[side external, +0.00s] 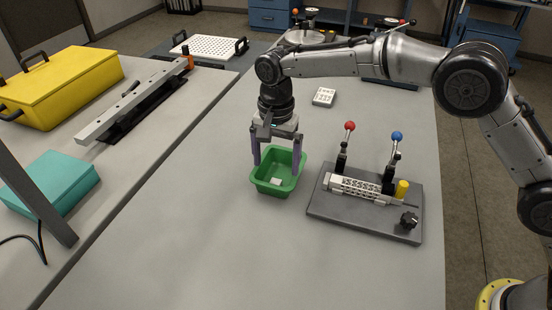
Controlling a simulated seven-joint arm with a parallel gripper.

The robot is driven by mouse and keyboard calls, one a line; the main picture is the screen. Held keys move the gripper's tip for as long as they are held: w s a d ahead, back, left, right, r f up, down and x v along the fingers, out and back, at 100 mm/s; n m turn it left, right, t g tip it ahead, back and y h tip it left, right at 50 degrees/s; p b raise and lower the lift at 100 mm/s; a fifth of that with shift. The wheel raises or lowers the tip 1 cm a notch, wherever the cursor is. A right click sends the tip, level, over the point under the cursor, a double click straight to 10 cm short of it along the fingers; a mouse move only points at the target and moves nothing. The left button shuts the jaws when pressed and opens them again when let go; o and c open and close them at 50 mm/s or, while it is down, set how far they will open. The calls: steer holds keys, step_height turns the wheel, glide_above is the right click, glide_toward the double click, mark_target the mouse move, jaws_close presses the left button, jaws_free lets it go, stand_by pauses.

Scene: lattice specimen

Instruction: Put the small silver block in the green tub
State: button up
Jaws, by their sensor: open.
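The green tub (262,187) stands on the grey table near the middle of the side external view. A small pale silver block (276,181) lies inside it, on the tub's floor. My gripper (276,160) points down over the tub with its two purple fingers spread wide apart. Nothing shows between the fingers. The fingertips are around the tub's rim in the picture; I cannot tell whether they touch it. Part of the tub's back is hidden behind the gripper.
A dark fixture plate (330,212) with a pale lattice specimen (358,188), red-knobbed and blue-knobbed levers stands right of the tub. A small white box (324,97) lies behind. A yellow case (60,88) and teal box (50,183) are at left. The table's front is clear.

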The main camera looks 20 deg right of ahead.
stand_by(0.3)
steer(key=shift+r, duration=2.55)
step_height(320, 180, up, 11)
glide_above(276, 181)
steer(key=shift+r, duration=0.5)
